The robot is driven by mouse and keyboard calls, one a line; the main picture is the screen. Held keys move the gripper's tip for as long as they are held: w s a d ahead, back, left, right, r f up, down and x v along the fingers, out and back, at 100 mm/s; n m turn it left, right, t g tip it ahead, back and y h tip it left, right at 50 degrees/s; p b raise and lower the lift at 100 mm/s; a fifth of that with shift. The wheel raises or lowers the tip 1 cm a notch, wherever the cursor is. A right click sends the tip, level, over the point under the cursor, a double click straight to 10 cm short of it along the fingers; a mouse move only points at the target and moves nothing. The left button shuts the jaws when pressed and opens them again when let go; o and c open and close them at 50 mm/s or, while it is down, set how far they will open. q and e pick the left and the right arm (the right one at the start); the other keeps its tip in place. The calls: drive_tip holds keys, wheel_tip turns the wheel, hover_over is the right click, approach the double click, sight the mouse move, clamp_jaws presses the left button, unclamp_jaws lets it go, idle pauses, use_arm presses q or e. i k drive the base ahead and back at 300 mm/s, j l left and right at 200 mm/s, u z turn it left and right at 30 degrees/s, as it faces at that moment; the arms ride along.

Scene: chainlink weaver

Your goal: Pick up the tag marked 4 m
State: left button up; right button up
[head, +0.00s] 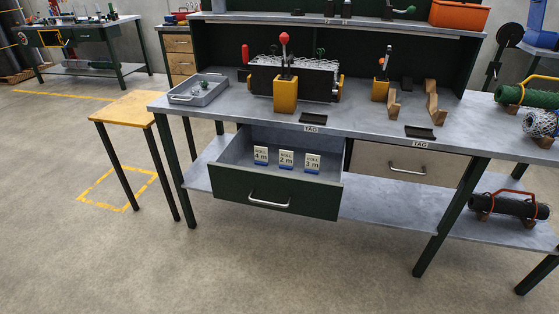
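The tag marked 4 m (261,156) stands in the open drawer (262,195) of the workbench, the leftmost of three small white tags with blue lower edges. The tag marked 2 m (286,161) is in the middle and the tag marked 3 m (312,163) is on the right. All three stand apart from each other, roughly upright. Neither of my grippers is in the head view.
The grey bench top (215,108) holds a grey tray (198,89), a black machine (294,78) with a red-knobbed lever and yellow blocks, and two dark TAG holders. A wooden-topped stool (125,107) stands left of the bench. The front floor is clear.

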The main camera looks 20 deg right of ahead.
sight(261, 153)
drive_tip(key=i+j+z, duration=0.75)
drive_tip(key=z, duration=0.15)
drive_tip(key=i+j+z, duration=0.25)
drive_tip(key=j+z, duration=0.2)
drive_tip(key=j, duration=0.2)
